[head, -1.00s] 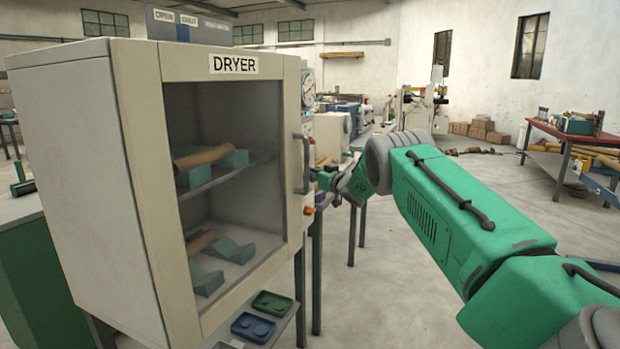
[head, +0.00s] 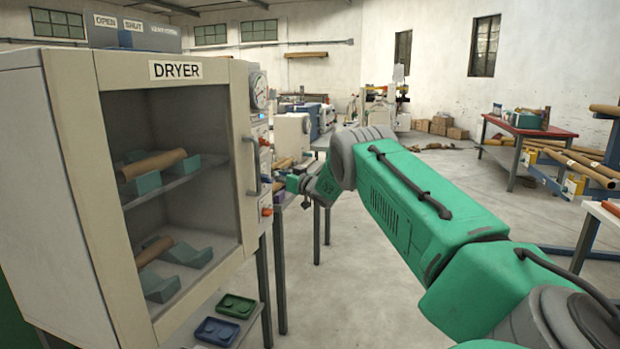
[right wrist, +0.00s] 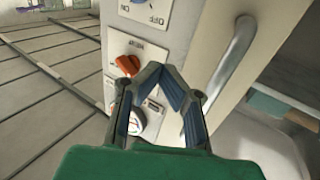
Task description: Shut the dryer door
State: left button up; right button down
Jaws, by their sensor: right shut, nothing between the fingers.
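The dryer (head: 45,180) is a cream cabinet at the left of the head view. Its glass-windowed door (head: 85,130) lies about in line with the cabinet front, with no clear gap; I cannot tell whether it is fully shut. The grey door handle (head: 254,165) stands upright on the door's right edge and also shows in the right wrist view (right wrist: 232,55). My right gripper (head: 290,184) is just right of the handle. In the right wrist view my gripper (right wrist: 165,72) is shut and empty, in front of the control panel and apart from the handle. My left gripper is out of view.
The dryer panel carries an orange-red switch (right wrist: 128,65) close to my right fingers. Inside the dryer, brown tubes (head: 153,165) rest on grey-green cradles. Green and blue trays (head: 236,306) lie below. The floor to the right is open; a red-topped table (head: 530,128) stands farther back.

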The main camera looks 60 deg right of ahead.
jog(key=shift+s+d+f, duration=0.55)
jog(key=shift+s+d, duration=0.9)
jog(key=shift+s, duration=2.7)
jog(key=w+a+f+g+y, duration=0.1)
jog(key=a+f+g, duration=0.1)
jog(key=a+f, duration=0.6)
jog(key=w+a+f+g, duration=0.15)
jog(key=a+f, duration=0.35)
jog(key=a, duration=0.6)
jog(key=s+a+f+g+y, duration=0.1)
jog(key=s+a+f+g, duration=0.1)
jog(key=s+a+f, duration=0.35)
jog(key=s+a+f+g, duration=0.2)
jog(key=s+a+f, duration=0.1)
jog(key=a+f, duration=0.4)
jog(key=s+a+f+g+y, duration=0.1)
jog(key=s+a+f+g, duration=0.4)
jog(key=s+a, duration=0.75)
jog(key=s+a+f+n+g, duration=0.1)
jog(key=s+a+g, duration=0.1)
jog(key=s, duration=0.8)
jog(key=s+a+f+n+g, duration=0.1)
jog(key=s+a, duration=0.4)
jog(key=s, duration=0.6)
jog(key=shift+a+n+g+p, duration=0.25)
jog(key=shift+n+g+p, duration=0.15)
jog(key=shift+g, duration=0.45)
jog(key=shift+a, duration=0.2)
